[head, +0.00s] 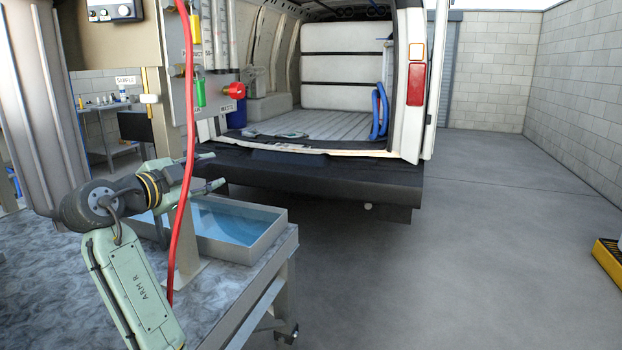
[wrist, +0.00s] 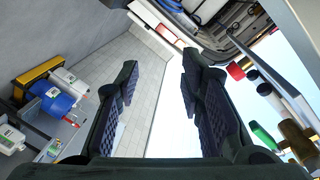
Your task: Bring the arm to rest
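My arm (head: 133,285) reaches up over the grey bench and bends at the wrist, with my gripper (head: 211,171) pointing right. The gripper is above the back of a tray of blue water (head: 240,222), in front of the van's rear. It also shows in the wrist view (wrist: 160,68), with its two textured fingers apart and nothing between them. A red hose (head: 187,140) hangs down in front of the gripper in the head view and hides part of it.
A panel with a red knob (head: 237,89) and a green valve handle (head: 200,92) stands close behind the gripper. The open van (head: 320,170) is beyond. The floor at right (head: 480,250) is clear up to a yellow tray (head: 608,260). Blue and white containers (wrist: 52,98) show in the wrist view.

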